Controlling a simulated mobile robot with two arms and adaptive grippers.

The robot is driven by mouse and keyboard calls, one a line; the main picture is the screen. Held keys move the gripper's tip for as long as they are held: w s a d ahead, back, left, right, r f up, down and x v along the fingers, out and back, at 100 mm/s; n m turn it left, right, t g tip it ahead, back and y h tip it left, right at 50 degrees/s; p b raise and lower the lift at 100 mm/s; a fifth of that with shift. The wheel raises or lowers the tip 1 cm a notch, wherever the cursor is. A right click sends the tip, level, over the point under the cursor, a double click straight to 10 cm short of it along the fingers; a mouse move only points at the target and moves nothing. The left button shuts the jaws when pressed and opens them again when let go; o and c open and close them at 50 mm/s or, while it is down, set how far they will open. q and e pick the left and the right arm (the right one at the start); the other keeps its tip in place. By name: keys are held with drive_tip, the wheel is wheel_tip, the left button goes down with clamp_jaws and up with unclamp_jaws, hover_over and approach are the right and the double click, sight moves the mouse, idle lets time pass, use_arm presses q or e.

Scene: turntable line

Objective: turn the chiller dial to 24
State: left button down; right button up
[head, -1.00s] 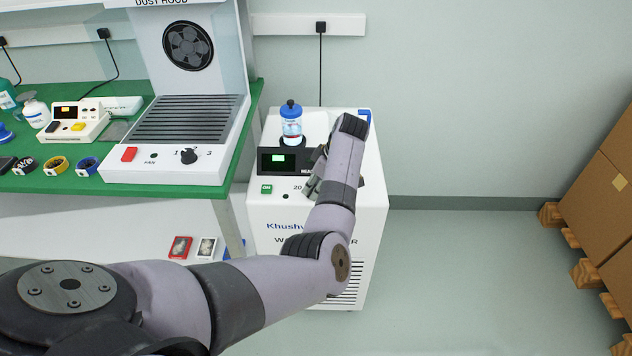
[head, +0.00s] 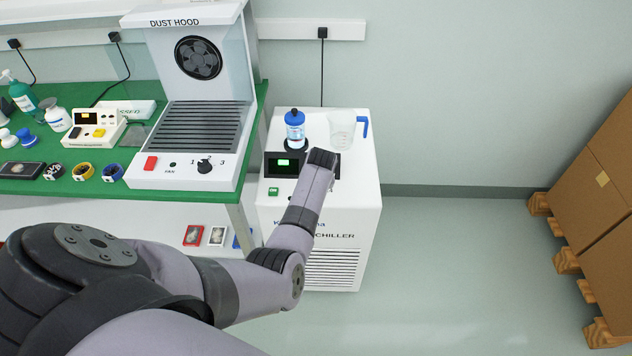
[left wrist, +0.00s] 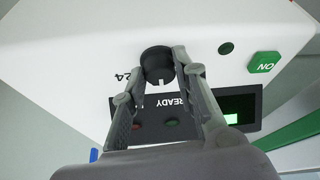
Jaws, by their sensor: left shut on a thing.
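The white chiller (head: 360,195) stands right of the green bench. Its black dial (left wrist: 157,63) shows in the left wrist view, upside down there. My left gripper (left wrist: 160,58) is shut on the dial, one finger on each side. The dial's white mark points toward the display side, not straight at the printed 24 (left wrist: 128,76) beside the left finger. Any other number is hidden. The dark display panel (head: 283,164) has a lit green screen and reads READY in the wrist view. In the head view my arm hides the dial and fingers. My right gripper is not in view.
A blue-capped bottle (head: 295,130) and a clear jug with a blue handle (head: 342,130) stand on the chiller top. A green ON button (left wrist: 264,62) is on its front. The dust hood (head: 190,160) is to the left. Boxes (head: 600,190) stand far right; floor between is clear.

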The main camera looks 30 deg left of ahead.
use_arm(q)
drive_tip(key=m+p, duration=0.2)
drive_tip(key=m+h, duration=0.1)
drive_tip(key=shift+s+a+r+m+t+p, duration=0.1)
drive_tip(key=shift+a+r+m+t+p, duration=0.15)
drive_tip(key=shift+m+t+p, duration=0.15)
drive_tip(key=m+h+p, duration=0.1)
drive_tip(key=m, duration=0.1)
drive_tip(key=shift+a+f+m, duration=0.1)
drive_tip(key=shift+f+m, duration=0.05)
drive_tip(key=shift+m, duration=0.25)
drive_tip(key=m+h, duration=0.1)
drive_tip(key=m, duration=0.1)
drive_tip(key=shift+a+f+m+t, duration=0.1)
drive_tip(key=shift+m+t, duration=0.2)
drive_tip(key=shift+a+m+h+b, duration=0.1)
drive_tip(key=shift+m+h+b, duration=0.8)
drive_tip(key=shift+m, duration=0.9)
drive_tip(key=c, duration=1.3)
unclamp_jaws()
